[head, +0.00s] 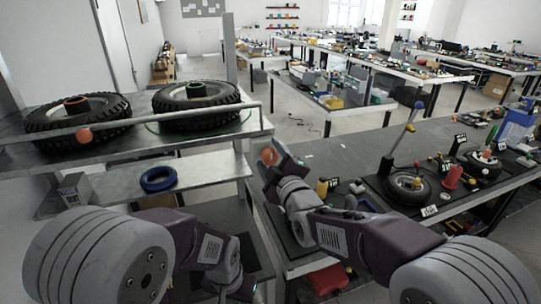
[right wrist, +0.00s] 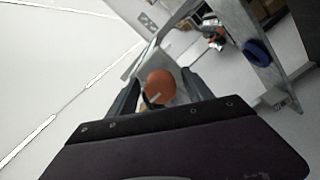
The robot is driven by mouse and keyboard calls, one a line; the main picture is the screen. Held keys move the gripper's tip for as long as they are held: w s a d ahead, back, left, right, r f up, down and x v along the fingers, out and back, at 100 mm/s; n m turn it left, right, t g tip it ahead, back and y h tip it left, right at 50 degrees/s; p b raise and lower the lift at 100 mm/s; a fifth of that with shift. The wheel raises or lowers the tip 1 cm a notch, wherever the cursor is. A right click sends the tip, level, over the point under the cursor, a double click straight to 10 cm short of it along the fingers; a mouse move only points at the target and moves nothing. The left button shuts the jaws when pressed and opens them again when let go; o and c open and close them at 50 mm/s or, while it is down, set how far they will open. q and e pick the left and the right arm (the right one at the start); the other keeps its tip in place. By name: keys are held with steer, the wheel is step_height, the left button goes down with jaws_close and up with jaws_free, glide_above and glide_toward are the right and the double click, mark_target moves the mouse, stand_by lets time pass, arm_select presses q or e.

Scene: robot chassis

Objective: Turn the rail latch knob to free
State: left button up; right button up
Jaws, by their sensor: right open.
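An orange latch knob (head: 268,155) shows at the right end of the metal rack, partly covered by my right gripper (head: 278,160). In the right wrist view the orange knob (right wrist: 160,84) sits between the two open fingers of my right gripper (right wrist: 160,92), with a pale mark on its lower left. I cannot tell whether the fingers touch it. A second orange knob (head: 84,134) is on the rail (head: 170,121) at the left. My left arm shows at the lower left, but its gripper jaws are not visible.
Two black tyres (head: 80,118) (head: 197,105) lie on the rack's top shelf behind the rail. A blue ring (head: 158,179) lies on the lower shelf. At right, a workbench (head: 350,150) carries wheels, tools and small parts, close to my right arm.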

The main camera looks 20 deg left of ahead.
jaws_close()
steer(key=shift+f+m+b, duration=0.2)
steer(key=shift+m+b, duration=0.4)
steer(key=shift+b, duration=0.35)
steer(key=m+b, duration=0.6)
steer(key=shift+m+b, duration=0.85)
steer(key=shift+m, duration=0.05)
steer(key=m+b, duration=0.3)
steer(key=m, duration=0.1)
steer(key=shift+a+r+m, duration=0.1)
steer(key=shift+r+m, duration=0.05)
steer(key=shift+m, duration=0.15)
steer(key=shift+r+m+b, duration=0.2)
steer(key=shift+m+b, duration=0.65)
steer(key=shift+m, duration=1.45)
